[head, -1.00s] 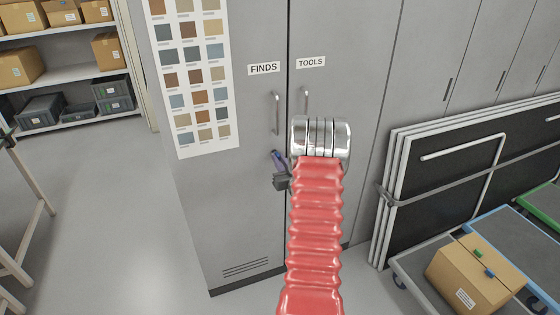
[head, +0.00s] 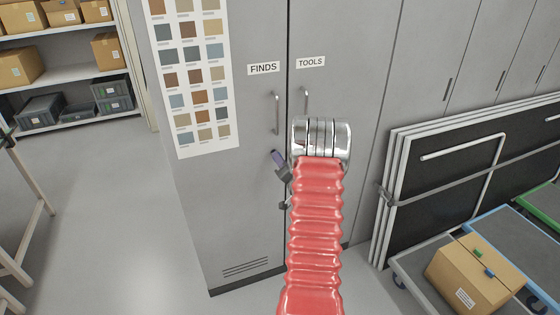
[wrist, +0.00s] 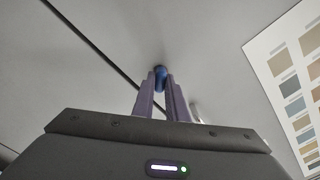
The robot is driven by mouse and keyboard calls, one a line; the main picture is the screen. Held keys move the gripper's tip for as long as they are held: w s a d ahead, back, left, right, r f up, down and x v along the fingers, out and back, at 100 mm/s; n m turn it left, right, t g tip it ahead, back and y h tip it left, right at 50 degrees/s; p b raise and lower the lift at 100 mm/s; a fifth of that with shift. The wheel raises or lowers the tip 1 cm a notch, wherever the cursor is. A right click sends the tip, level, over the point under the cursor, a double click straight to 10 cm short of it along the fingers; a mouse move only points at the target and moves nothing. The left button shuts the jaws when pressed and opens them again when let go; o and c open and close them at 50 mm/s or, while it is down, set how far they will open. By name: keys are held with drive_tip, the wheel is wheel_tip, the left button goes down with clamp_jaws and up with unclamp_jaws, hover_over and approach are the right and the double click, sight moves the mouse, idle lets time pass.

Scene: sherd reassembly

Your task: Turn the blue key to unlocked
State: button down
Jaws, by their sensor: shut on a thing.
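The blue key (wrist: 160,72) shows as a small blue piece between the fingertips in the wrist view, against the grey cabinet door. My gripper (wrist: 160,86) has purple fingers shut on it. In the head view my gripper (head: 277,156) is at the FINDS door (head: 235,215), below its handle and close to the door seam. The key cannot be made out there. The fingers hide most of the key, and I cannot tell its angle or any lock marking.
The FINDS handle (head: 275,113) and the TOOLS handle (head: 306,101) are just above my gripper. A colour chart (head: 191,75) hangs on the left. Folded panels (head: 440,215) and a cart with a cardboard box (head: 475,275) stand at right.

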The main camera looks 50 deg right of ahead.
drive_tip(key=shift+s+d+f+m, duration=0.1)
drive_tip(key=shift+s+d+m, duration=0.05)
drive_tip(key=shift+m, duration=1.85)
drive_tip(key=shift+s+d+f+m, duration=0.1)
drive_tip(key=shift+m, duration=1.9)
drive_tip(key=c, duration=2.1)
unclamp_jaws()
drive_tip(key=o, duration=0.3)
drive_tip(key=shift+w+a, duration=0.1)
drive_tip(key=shift+w, duration=0.05)
drive_tip(key=shift+o, duration=0.2)
drive_tip(key=shift+a, duration=0.1)
drive_tip(key=v, duration=1.3)
drive_tip(key=shift+s, duration=0.4)
drive_tip(key=shift+a+f, duration=0.1)
